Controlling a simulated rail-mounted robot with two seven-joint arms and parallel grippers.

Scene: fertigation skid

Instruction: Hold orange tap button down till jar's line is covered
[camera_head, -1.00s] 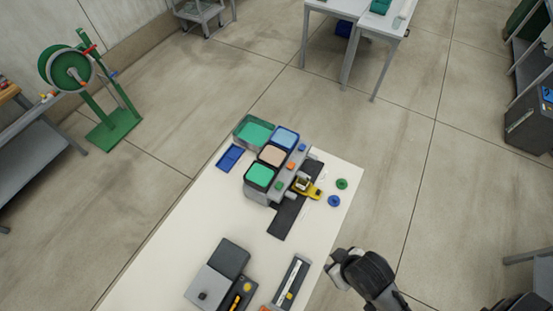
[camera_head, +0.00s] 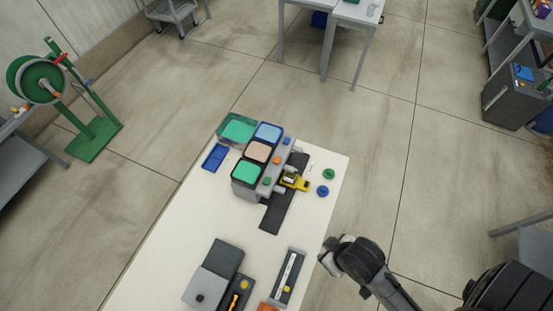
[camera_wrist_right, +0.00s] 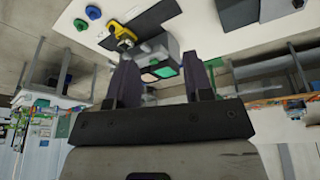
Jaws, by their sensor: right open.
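The tap unit holds a blue, a peach and a green tank in a row, with a grey strip of buttons on its right. The orange tap button (camera_head: 277,160) sits in the middle of that strip, between a blue button (camera_head: 286,141) and a green button (camera_head: 267,181). A yellow carrier (camera_head: 300,184) stands beside the strip with a small jar (camera_head: 289,175) in it; the jar's line and level are too small to tell. My right gripper (camera_head: 330,255) is open and empty, off the table's right edge. In the right wrist view its fingers (camera_wrist_right: 160,62) are apart, with the unit beyond them.
A dark strip (camera_head: 272,216) runs under the carrier. Green (camera_head: 328,174) and blue (camera_head: 323,190) discs lie at the right edge. A blue tray (camera_head: 214,158) lies left of the unit. Grey devices (camera_head: 213,276) stand on the near table. The white table (camera_head: 185,222) between is clear.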

